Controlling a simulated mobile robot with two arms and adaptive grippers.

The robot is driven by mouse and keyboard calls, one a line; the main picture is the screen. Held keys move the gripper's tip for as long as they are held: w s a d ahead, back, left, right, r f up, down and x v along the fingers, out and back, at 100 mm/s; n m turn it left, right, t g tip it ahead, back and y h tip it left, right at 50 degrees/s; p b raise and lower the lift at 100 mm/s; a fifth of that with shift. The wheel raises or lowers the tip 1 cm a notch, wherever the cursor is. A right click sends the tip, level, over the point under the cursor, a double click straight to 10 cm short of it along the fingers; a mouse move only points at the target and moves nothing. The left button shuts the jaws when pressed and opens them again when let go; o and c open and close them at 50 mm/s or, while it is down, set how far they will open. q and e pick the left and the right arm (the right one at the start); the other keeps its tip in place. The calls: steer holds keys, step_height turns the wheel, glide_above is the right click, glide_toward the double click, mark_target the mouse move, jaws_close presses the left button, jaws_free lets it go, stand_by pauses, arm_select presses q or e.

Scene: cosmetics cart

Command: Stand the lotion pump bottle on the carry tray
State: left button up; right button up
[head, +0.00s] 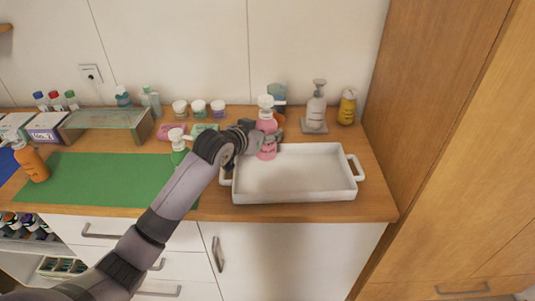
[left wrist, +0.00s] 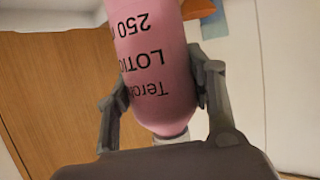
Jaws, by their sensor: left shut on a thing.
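The pink lotion pump bottle (head: 267,126) with a white top is upright at the back left corner of the carry tray. My left gripper (head: 262,138) is shut around its body; the wrist view shows the fingers (left wrist: 160,100) on both sides of the pink bottle (left wrist: 155,65), with its lettering upside down. The white carry tray (head: 295,198) with two end handles is empty otherwise. The bottle's base overlaps the tray's inside in the head view; I cannot tell whether it touches the floor. My right gripper is not in view.
A grey pump dispenser (head: 316,110) and yellow bottle (head: 347,107) stand behind the tray. A green pump bottle (head: 178,148) is left of my forearm. Small jars (head: 198,108) line the back.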

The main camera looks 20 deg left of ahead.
mark_target(261, 158)
arm_select(q)
step_height(261, 158, down, 3)
steer(key=shift+f, duration=0.8)
step_height(261, 158, down, 4)
steer(key=shift+r+p, duration=0.1)
steer(key=shift+p, duration=0.35)
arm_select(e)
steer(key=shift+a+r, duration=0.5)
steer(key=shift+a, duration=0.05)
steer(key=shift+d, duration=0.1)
arm_select(q)
steer(key=o, duration=1.4)
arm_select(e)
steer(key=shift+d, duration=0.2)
arm_select(q)
steer(key=shift+s, duration=0.1)
steer(key=b+v, duration=0.1)
steer(key=v, duration=1)
steer(key=shift+s+a+r, duration=0.1)
steer(key=shift+s+a, duration=0.05)
steer(key=shift+s, duration=0.25)
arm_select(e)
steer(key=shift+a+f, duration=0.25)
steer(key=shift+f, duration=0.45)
